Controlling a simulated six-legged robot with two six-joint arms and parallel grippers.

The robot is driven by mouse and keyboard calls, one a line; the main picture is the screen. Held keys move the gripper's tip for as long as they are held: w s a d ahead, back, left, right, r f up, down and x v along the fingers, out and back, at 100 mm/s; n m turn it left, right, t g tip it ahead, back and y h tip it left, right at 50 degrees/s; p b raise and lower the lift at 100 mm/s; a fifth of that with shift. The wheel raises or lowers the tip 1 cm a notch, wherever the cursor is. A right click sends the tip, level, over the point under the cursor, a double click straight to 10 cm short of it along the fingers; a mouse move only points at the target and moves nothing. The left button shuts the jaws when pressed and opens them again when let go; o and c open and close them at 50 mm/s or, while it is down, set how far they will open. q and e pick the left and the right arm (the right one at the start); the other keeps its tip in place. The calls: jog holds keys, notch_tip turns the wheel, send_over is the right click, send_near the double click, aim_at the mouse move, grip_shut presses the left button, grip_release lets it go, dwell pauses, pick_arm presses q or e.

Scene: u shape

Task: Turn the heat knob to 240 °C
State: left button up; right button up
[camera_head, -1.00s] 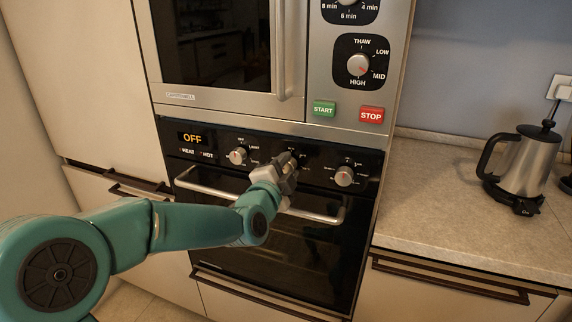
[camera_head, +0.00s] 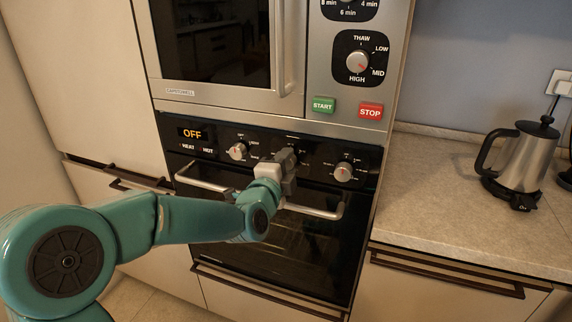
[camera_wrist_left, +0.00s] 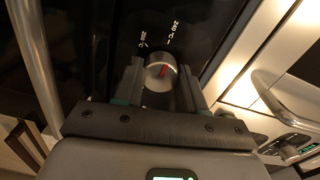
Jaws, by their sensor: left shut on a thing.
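The heat knob (camera_wrist_left: 161,71) is a round silver knob with a red mark in the left wrist view, with small white figures, hard to read, around it on the black panel. My left gripper (camera_wrist_left: 158,80) has a finger on each side of it and is shut on it. In the head view my left gripper (camera_head: 287,158) is at the middle of the oven's control panel and hides this knob. The oven display (camera_head: 192,134) reads OFF in orange. My right gripper is not in view.
Two other silver knobs sit on the panel, one to the left (camera_head: 238,151) and one to the right (camera_head: 343,172). The oven handle (camera_head: 318,214) runs below the gripper. The microwave (camera_head: 240,103) is above. A kettle (camera_head: 525,160) stands on the right counter.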

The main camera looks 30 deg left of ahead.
pick_arm(q)
jog(key=o, duration=1.1)
jog(key=shift+c, duration=0.2)
jog(key=b+v, duration=0.1)
jog(key=v, duration=1.5)
jog(key=shift+s, duration=0.15)
